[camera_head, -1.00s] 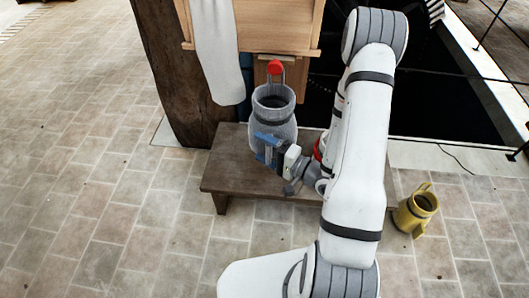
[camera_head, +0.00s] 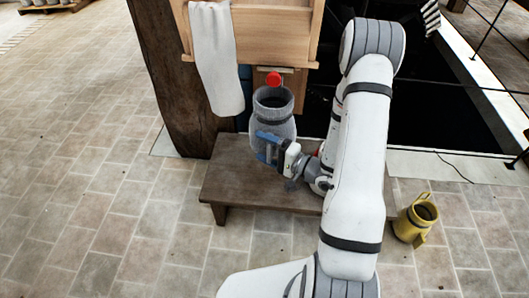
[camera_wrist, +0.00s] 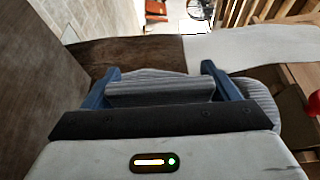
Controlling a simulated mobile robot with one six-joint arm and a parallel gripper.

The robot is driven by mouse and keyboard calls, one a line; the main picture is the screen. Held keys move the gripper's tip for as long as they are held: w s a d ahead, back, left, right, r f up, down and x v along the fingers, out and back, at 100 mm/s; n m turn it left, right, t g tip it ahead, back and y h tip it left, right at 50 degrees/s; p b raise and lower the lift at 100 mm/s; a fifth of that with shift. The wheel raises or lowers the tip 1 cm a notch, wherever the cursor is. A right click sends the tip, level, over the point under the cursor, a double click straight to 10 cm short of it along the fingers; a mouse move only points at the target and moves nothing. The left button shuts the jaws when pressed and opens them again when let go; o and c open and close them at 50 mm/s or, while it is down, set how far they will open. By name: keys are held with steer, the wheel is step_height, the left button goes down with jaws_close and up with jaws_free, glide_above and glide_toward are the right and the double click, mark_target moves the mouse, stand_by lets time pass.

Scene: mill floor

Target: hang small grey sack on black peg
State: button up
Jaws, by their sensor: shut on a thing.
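The small grey sack (camera_head: 274,110) is upright with its dark mouth facing up, above the back of a low brown bench, in front of a wooden board. My gripper (camera_head: 268,148), with blue fingers, is shut on the sack's near side. In the wrist view, grey ribbed cloth of the sack (camera_wrist: 160,88) sits between the two blue fingers of my gripper (camera_wrist: 160,72). A red knob (camera_head: 273,78) shows just behind and above the sack's mouth. I cannot make out a black peg; whether the sack touches the knob or bench is unclear.
The brown bench (camera_head: 240,185) stands under the gripper. A wooden box (camera_head: 270,30) with a white cloth (camera_head: 215,60) over its edge is above. A dark post (camera_head: 170,80) stands left. A yellow pot (camera_head: 415,218) is on the floor right.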

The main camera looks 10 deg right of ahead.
steer(key=shift+w+d+b, duration=0.1)
steer(key=shift+w+d, duration=0.2)
steer(key=shift+w, duration=0.6)
steer(key=shift+w+d+b, duration=0.1)
steer(key=shift+w+d, duration=0.2)
steer(key=shift+w, duration=0.6)
steer(key=shift+w+d+b, duration=0.1)
steer(key=shift+w+d, duration=0.2)
steer(key=shift+w, duration=0.6)
steer(key=shift+w+d+f+b, duration=0.1)
steer(key=shift+w+d+b, duration=0.1)
steer(key=shift+w, duration=0.45)
steer(key=shift+w+d+f+b, duration=0.1)
steer(key=shift+w+d+b, duration=0.15)
steer(key=shift+w, duration=0.35)
steer(key=shift+w+d+f+b, duration=0.1)
steer(key=shift+w+d+b, duration=0.1)
steer(key=shift+w, duration=0.45)
steer(key=shift+w+d+f, duration=0.1)
steer(key=shift+w+f, duration=0.3)
steer(key=shift+w, duration=0.2)
steer(key=shift+f, duration=0.3)
